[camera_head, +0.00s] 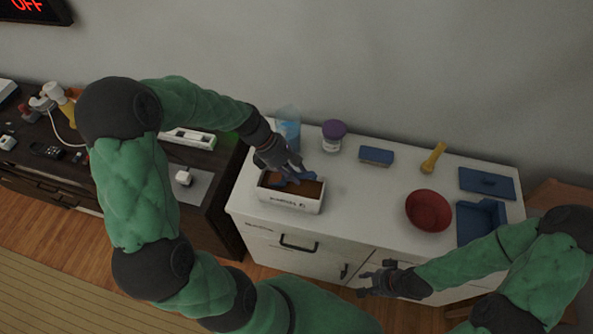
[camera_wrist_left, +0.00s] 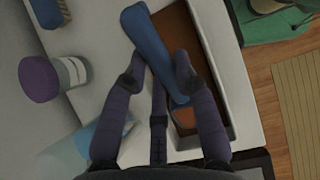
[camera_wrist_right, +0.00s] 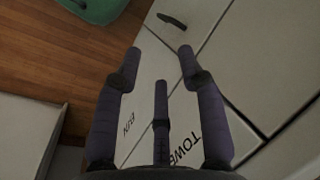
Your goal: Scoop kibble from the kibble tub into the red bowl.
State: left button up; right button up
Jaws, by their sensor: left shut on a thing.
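The kibble tub (camera_head: 290,206) is a white box with brown kibble inside, at the left end of the white cabinet top. My left gripper (camera_head: 291,172) is over the tub, shut on a blue scoop (camera_head: 306,181). In the left wrist view the scoop (camera_wrist_left: 150,45) runs between the fingertips and across the kibble (camera_wrist_left: 190,58); whether it dips into the kibble I cannot tell. The red bowl (camera_head: 429,211) stands to the right on the same top; its inside looks empty. My right gripper (camera_head: 370,280) is open and empty in front of the cabinet, below the bowl.
A purple-lidded jar (camera_head: 333,135), a clear bluish item (camera_head: 288,126), a blue brush-like block (camera_head: 376,156) and a yellow item (camera_head: 433,158) stand along the back. A blue tray (camera_head: 478,222) and a flat blue piece (camera_head: 487,183) lie right of the bowl. The top between tub and bowl is clear.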

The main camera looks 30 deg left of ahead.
aim_at(307, 171)
pick_arm(q)
jog(key=shift+r+p, duration=0.5)
jog(key=shift+r, duration=0.05)
jog(key=y+p, duration=0.1)
jog(key=p, duration=0.4)
jog(key=d+r+g+y+p, duration=0.1)
jog(key=y+p, duration=0.1)
jog(key=p, duration=0.3)
jog(key=shift+w+d, duration=0.15)
jog(key=shift+d, duration=0.15)
jog(key=shift+w+d+r+y+p, duration=0.15)
jog(key=shift+d+y+p, duration=0.2)
jog(key=shift+p, duration=0.85)
jog(key=shift+b, duration=0.35)
jog(key=shift+d+y, duration=0.3)
jog(key=shift+y, duration=0.35)
jog(key=shift+w+d+r+b, duration=0.1)
jog(key=shift+w+r+b, duration=0.05)
jog(key=shift+b, duration=0.35)
jog(key=shift+d+r+y+b, duration=0.2)
jog(key=shift+r+y+b, duration=0.2)
jog(key=shift+r+b, duration=0.05)
jog(key=shift+d+r+g+y+b, duration=0.3)
jog(key=shift+d+r+y+b, duration=0.1)
jog(key=shift+r, duration=0.3)
